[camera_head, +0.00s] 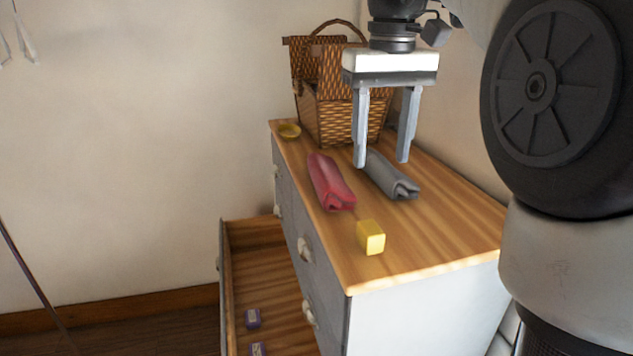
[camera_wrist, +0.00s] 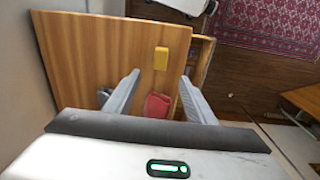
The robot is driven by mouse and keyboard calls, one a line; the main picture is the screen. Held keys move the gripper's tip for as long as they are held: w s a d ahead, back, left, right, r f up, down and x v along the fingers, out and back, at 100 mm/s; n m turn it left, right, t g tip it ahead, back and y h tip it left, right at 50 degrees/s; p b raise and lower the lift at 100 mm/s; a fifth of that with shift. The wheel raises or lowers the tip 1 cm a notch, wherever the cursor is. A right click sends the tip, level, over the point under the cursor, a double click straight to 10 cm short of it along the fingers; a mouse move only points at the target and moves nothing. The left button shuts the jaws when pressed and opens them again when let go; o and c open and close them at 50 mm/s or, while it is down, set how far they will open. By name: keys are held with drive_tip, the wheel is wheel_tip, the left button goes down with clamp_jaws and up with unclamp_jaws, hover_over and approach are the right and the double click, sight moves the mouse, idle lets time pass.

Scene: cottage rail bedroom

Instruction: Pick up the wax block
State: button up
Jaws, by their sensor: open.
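The wax block is a small yellow block (camera_head: 371,238) on the wooden dresser top (camera_head: 440,243), near its front end. It also shows in the wrist view (camera_wrist: 161,58), beyond my fingertips and between their lines. My gripper (camera_head: 382,163) is open and empty, pointing down above the dresser top, over the area of the folded cloths. It is apart from the block, which lies nearer the camera in the head view. In the wrist view my two fingers (camera_wrist: 160,80) are spread wide.
A folded red cloth (camera_head: 330,182) and a folded grey cloth (camera_head: 391,175) lie behind the block. An open drawer (camera_head: 262,262) at left holds small purple boxes (camera_head: 253,318).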

drive_tip(key=w, duration=0.1)
drive_tip(key=b, duration=0.2)
approach(371, 227)
drive_tip(key=f, duration=0.5)
drive_tip(key=shift+w+d+f, duration=0.15)
drive_tip(key=shift+w+f, duration=0.1)
wheel_tip(371, 227, down, 5)
drive_tip(key=shift+s+f, duration=0.1)
drive_tip(key=c, duration=1.3)
drive_tip(key=shift+o, duration=0.2)
wheel_tip(371, 227, up, 10)
drive_tip(key=shift+r+p, duration=0.1)
drive_tip(key=shift+p, duration=0.35)
